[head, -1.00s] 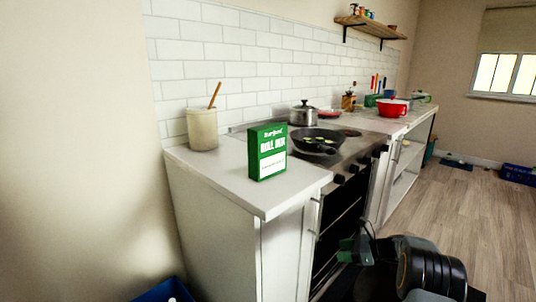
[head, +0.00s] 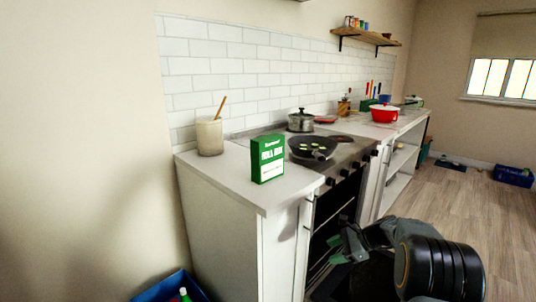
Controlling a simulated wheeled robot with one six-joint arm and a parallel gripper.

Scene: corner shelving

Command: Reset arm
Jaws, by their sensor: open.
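My gripper (head: 341,244) is in the lower right of the head view, in front of the oven (head: 333,228) and below the counter's height. Its greenish fingers point left, and I see nothing between them. It is open and apart from the things on the counter. My black and grey arm is folded behind it at the lower right.
A green roll mix box (head: 267,161) stands near the edge of the white counter (head: 228,172), beside a crock (head: 209,137) with a wooden spoon. A black pan (head: 313,149) and a steel pot (head: 301,121) sit on the stove. A blue bin (head: 172,288) stands on the floor at lower left.

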